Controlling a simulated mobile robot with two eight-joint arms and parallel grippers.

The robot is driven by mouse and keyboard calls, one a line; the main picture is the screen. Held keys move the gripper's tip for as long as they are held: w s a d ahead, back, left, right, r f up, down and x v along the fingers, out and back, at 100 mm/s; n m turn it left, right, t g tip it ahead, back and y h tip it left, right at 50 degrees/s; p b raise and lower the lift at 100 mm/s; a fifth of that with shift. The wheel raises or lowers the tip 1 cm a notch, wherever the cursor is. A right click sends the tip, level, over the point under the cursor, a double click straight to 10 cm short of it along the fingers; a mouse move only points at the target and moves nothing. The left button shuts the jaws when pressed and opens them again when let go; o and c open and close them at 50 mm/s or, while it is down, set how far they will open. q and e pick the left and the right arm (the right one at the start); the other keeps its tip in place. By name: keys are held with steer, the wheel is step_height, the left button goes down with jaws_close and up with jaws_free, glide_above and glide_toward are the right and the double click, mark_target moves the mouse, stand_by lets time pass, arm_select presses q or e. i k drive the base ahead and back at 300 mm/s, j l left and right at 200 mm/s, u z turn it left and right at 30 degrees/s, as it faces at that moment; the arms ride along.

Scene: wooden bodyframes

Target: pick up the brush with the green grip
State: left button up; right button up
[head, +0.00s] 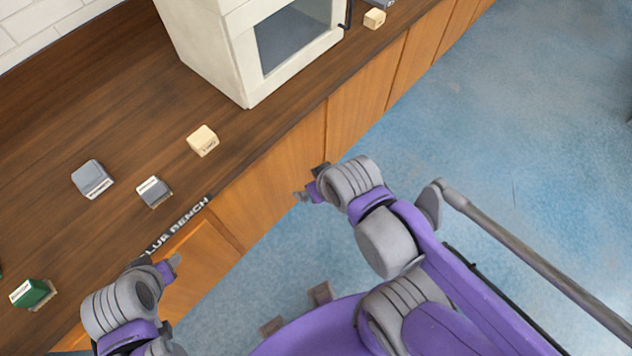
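A small green block-shaped item (33,293) with a pale edge lies on the wooden counter at the lower left. It looks like the brush with the green grip, though its bristles are hard to make out. My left gripper (160,264) is to the right of it, by the counter's front edge, apart from it. Its fingers look spread, with nothing between them. My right gripper (311,183) is farther right, in front of the cabinet doors, away from the green item. It also looks open and empty.
On the counter (100,110) are a grey block (92,178), a smaller grey block with a pale side (153,192) and a cream block (202,140). A white box with a window (245,45) stands behind. Another cream block (374,18) is beyond it. Blue floor is open at right.

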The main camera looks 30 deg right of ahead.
mark_target(33, 294)
steer(key=k+l+z, duration=0.3)
steer(key=l+z, duration=0.15)
steer(key=l, duration=0.2)
steer(key=k+l+z, duration=0.2)
steer(key=l, duration=0.15)
steer(key=l+z, duration=0.25)
steer(key=l+u, duration=0.1)
steer(key=u, duration=2.55)
steer(key=i+l+u, duration=0.15)
steer(key=i+u, duration=0.3)
steer(key=i+l+u, duration=0.4)
steer(key=i+j, duration=0.05)
steer(key=i, duration=0.05)
